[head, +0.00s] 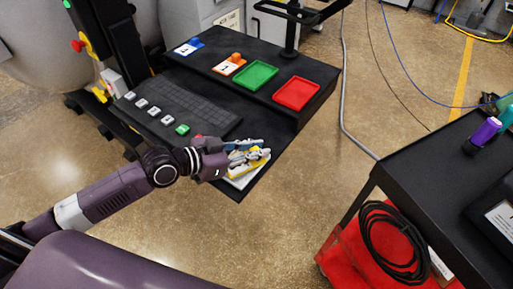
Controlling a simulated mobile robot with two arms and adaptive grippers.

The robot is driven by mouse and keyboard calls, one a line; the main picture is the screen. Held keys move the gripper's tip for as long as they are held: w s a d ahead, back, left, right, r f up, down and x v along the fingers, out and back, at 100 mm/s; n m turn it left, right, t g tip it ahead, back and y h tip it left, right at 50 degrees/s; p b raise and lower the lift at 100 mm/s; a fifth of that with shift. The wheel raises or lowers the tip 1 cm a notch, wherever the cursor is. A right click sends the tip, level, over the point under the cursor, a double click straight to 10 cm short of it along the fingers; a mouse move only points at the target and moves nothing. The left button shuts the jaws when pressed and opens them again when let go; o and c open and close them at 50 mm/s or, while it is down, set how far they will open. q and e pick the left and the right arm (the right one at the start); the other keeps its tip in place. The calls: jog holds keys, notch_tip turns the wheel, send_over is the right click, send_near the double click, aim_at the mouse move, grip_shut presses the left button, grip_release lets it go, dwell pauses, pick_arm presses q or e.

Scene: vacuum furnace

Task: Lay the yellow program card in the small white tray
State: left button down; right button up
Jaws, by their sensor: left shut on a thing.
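My left gripper (262,149) is at the front right corner of the black console and is shut on the yellow program card (244,167). The card shows partly between and below the fingers. The small white tray (241,182) lies on the console's corner, directly under the card and gripper, and is mostly hidden. I cannot tell whether the card touches the tray. My right gripper is not in view.
A green tray (255,75) and a red tray (297,93) sit on the raised shelf, beside orange (236,58) and blue (196,43) pieces on white cards. A keyboard (185,105) lies left of my gripper. A black cart (440,160) stands at right across open floor.

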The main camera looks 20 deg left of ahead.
pick_arm(q)
jog(key=shift+f, duration=0.2)
jog(key=c, duration=1.8)
grip_release()
jog(key=shift+c, duration=0.2)
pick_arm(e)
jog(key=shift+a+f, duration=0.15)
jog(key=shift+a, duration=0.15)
pick_arm(q)
jog(key=shift+r, duration=0.1)
